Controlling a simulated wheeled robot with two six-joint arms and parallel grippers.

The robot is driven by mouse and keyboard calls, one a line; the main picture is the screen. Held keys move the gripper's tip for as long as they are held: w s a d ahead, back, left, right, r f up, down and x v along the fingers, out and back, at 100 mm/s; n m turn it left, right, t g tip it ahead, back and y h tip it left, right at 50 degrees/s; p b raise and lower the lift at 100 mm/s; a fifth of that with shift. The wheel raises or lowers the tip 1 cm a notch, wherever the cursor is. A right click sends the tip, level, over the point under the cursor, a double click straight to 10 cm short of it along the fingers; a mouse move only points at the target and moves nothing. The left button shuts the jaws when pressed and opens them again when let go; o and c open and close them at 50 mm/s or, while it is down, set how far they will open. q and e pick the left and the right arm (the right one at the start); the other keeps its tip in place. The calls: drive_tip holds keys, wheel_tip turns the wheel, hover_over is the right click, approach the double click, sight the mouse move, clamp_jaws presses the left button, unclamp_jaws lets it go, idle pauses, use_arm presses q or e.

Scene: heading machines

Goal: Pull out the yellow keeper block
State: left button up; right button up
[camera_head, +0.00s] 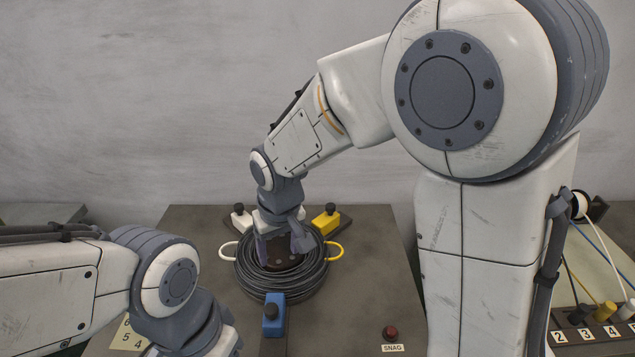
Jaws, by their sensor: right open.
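The yellow keeper block (326,221) with a black knob on top sits at the back right of a coil of black cable (283,291). My right gripper (287,262) points down over the middle of the coil, to the left of the yellow block and apart from its knob. Its jaws are open, and the fingertips are partly hidden at the coil's centre. My left arm comes in at the lower left; its gripper is outside the picture.
A white block (241,218) and a blue block (273,316), each with a black knob, also stand at the coil. A yellow loop (335,251) and a white loop (228,250) stick out at its sides. A red button (390,332) labelled SNAG is at front right.

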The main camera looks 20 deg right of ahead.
drive_tip(key=w+d+m+t+p, duration=0.1)
drive_tip(key=w+d+m+p, duration=0.1)
drive_tip(key=w+d, duration=0.3)
drive_tip(key=w+d+m+p, duration=0.1)
drive_tip(key=w+d+p, duration=0.1)
drive_tip(key=w, duration=0.5)
drive_tip(key=m+h+p, duration=0.2)
drive_tip(key=m+p, duration=0.1)
approach(330, 206)
drive_tip(key=shift+t, duration=0.4)
drive_tip(key=p+x, duration=0.1)
drive_tip(key=x, duration=0.2)
drive_tip(key=p+x, duration=0.2)
drive_tip(key=x, duration=0.2)
drive_tip(key=shift+s+d+f, duration=0.2)
drive_tip(key=shift+p+x, duration=0.3)
drive_tip(key=shift+x, duration=0.5)
use_arm(q)
wheel_tip(330, 206, up, 13)
drive_tip(key=shift+f, duration=0.15)
use_arm(e)
clamp_jaws()
